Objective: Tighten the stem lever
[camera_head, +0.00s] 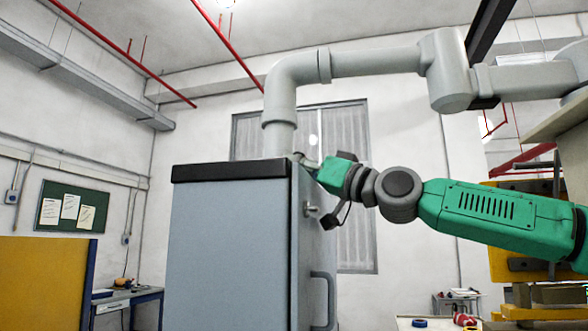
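My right arm, green and grey, reaches in from the right. Its gripper (308,163) is at the top right edge of a grey cabinet (230,255) with a black top, close to the foot of a large grey pipe (281,138). The fingertips are small and partly hidden at the cabinet's edge, so I cannot tell whether they are open or touching anything. I cannot make out a stem lever clearly; it may be hidden by the gripper or the cabinet top. My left gripper is not in view.
The cabinet's right side has a round knob (311,210) and a long handle (330,298). The grey pipe bends overhead to the right. A yellow panel (40,285) and a workbench (125,299) stand at the left. Yellow equipment (503,264) stands behind my arm.

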